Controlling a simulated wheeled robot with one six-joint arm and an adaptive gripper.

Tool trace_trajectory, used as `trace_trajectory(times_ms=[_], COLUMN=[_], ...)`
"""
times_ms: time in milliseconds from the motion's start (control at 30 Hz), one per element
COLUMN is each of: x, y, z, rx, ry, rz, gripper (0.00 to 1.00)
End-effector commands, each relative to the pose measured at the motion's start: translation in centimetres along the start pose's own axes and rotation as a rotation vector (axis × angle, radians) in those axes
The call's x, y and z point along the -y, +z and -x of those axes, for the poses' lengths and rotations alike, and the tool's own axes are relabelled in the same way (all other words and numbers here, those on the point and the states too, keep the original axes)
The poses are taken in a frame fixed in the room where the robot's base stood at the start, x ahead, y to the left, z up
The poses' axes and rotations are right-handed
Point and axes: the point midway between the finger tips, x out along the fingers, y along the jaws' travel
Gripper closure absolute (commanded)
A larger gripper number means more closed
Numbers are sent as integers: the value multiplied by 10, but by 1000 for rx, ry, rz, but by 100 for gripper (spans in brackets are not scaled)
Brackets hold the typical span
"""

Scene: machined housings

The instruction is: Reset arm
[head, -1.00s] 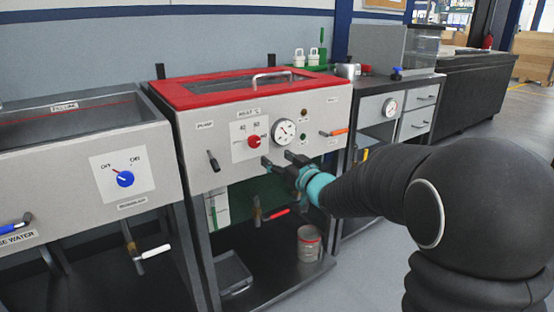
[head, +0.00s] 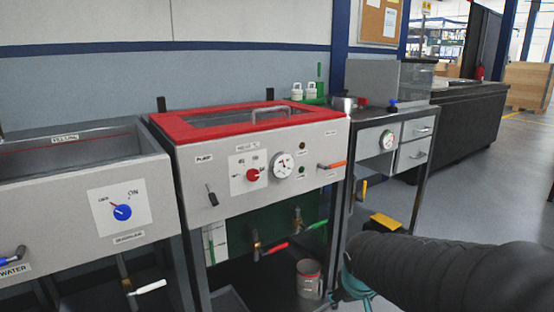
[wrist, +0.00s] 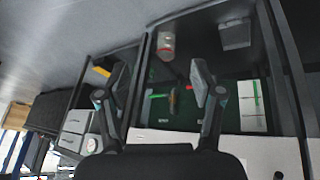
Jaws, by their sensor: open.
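My gripper (wrist: 160,82) shows in the wrist view with its two dark fingers spread wide and nothing between them. Beyond the fingers, that view shows the open lower bay under the red-lidded unit, turned upside down. In the head view my arm reaches in from the lower right. Its teal wrist part (head: 354,287) is low, in front of the bay's right leg, and the fingertips are not visible there. The red-lidded unit (head: 318,142) stands behind, its lid shut.
In the bay are a red-handled valve (head: 272,249), a green-handled valve (head: 314,225) and a can (head: 309,279). A rinsing tank (head: 65,182) stands left. A drawer bench (head: 418,128) stands right. Open floor (head: 480,205) lies further right.

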Motion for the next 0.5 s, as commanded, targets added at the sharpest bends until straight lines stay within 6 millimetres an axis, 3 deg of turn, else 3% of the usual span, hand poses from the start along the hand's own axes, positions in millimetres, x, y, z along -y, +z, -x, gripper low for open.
trace_trajectory(times_ms=[100,233,367,500], x=[4,11,17,16], y=[47,88,114,120], z=[33,64,89,109], rx=[84,136,120,41], ry=[-27,-64,-93,-96], rz=[-38,-77,-119,-142], gripper=[33,33,33,33])
